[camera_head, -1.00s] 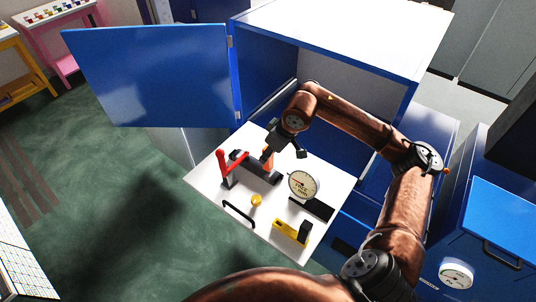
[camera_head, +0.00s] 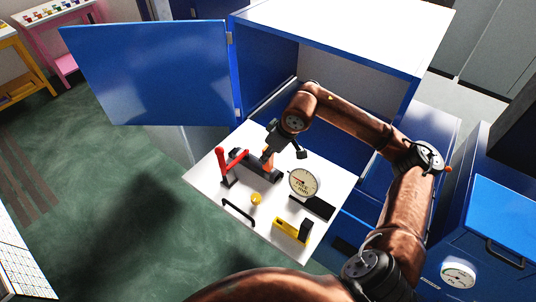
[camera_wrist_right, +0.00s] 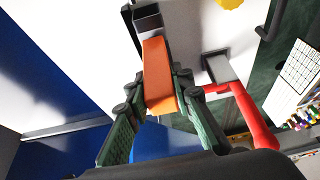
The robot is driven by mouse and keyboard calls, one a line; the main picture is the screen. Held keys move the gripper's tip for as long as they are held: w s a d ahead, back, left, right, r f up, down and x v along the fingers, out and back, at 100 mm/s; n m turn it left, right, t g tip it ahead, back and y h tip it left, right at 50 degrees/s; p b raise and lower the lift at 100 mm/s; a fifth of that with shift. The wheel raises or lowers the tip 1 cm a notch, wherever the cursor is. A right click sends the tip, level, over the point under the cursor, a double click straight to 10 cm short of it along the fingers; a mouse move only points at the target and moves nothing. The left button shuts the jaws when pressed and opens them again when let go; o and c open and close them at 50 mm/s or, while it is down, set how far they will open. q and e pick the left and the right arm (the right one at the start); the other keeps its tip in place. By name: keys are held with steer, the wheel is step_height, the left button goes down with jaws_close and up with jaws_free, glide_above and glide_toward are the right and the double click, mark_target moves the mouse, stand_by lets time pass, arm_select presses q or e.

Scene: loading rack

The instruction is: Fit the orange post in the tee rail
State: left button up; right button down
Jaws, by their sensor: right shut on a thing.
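My right gripper (camera_head: 272,154) is over the far part of a white tray (camera_head: 207,177). In the wrist view its two green-padded fingers (camera_wrist_right: 158,92) are shut on the orange post (camera_wrist_right: 160,72), which also shows in the head view (camera_head: 267,161). The dark tee rail (camera_head: 263,174) lies on the tray below the post. In the wrist view the post's far end meets or nearly meets the dark rail (camera_wrist_right: 147,18); whether it sits in the slot I cannot tell. My left gripper is not in view.
A red lever (camera_head: 222,162) stands at the rail's left end, close to the gripper. A round dial gauge (camera_head: 304,182), a yellow knob (camera_head: 256,198), a black handle (camera_head: 238,212) and a yellow block (camera_head: 288,231) are on the tray. An open blue cabinet (camera_head: 345,50) stands behind.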

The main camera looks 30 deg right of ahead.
steer(key=shift+f+b, duration=0.35)
steer(key=shift+f, duration=0.05)
steer(key=c, duration=1.6)
jaws_free()
steer(key=v, duration=1.2)
steer(key=shift+a, duration=0.1)
